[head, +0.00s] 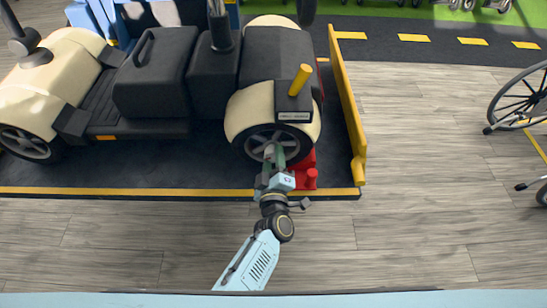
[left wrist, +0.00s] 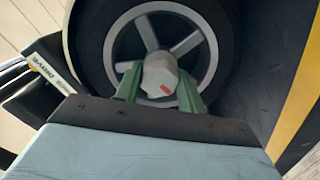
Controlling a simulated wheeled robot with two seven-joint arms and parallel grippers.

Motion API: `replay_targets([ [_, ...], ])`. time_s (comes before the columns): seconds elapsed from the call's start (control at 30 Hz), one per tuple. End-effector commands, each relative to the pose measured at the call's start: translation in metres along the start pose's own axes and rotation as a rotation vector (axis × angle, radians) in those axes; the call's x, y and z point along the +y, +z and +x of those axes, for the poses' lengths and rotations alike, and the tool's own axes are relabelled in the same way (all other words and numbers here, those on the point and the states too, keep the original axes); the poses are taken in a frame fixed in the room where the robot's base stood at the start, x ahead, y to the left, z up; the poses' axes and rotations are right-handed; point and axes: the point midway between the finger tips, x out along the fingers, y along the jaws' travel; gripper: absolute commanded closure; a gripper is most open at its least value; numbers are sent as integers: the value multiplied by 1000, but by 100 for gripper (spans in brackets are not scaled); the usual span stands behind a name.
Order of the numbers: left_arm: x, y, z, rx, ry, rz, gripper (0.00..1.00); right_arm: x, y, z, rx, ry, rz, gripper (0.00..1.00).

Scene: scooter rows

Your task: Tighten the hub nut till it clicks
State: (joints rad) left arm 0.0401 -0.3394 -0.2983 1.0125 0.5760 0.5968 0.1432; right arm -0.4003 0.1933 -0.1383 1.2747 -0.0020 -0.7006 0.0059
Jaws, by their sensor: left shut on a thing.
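In the head view my left gripper (head: 280,154) reaches up to the lower part of the rear wheel (head: 254,143) of the cream and black scooter (head: 245,108). The gripper hides much of the nut there. My right gripper is in neither view.
The scooter stands on a dark mat (head: 180,176) with a yellow edge. A yellow rail (head: 347,105) runs along its right side. A red block (head: 306,171) sits by the wheel, right of my gripper. A wheelchair (head: 520,105) stands far right. The wooden floor between is clear.

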Motion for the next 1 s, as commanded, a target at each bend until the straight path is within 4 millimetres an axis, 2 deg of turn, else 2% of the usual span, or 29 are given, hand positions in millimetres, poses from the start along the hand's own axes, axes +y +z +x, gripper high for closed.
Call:
replay_targets([
  [0.23,1,-1,1,2,2,-1,84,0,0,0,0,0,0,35],
  [0.27,1,-1,1,2,2,-1,60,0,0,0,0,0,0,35],
  [0.43,0,-1,1,2,1,-1,39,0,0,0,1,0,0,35],
  [0.77,0,0,0,1,0,-2,39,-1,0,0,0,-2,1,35],
  [1.0,0,-1,-9,0,-1,-1,39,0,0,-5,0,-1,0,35],
])
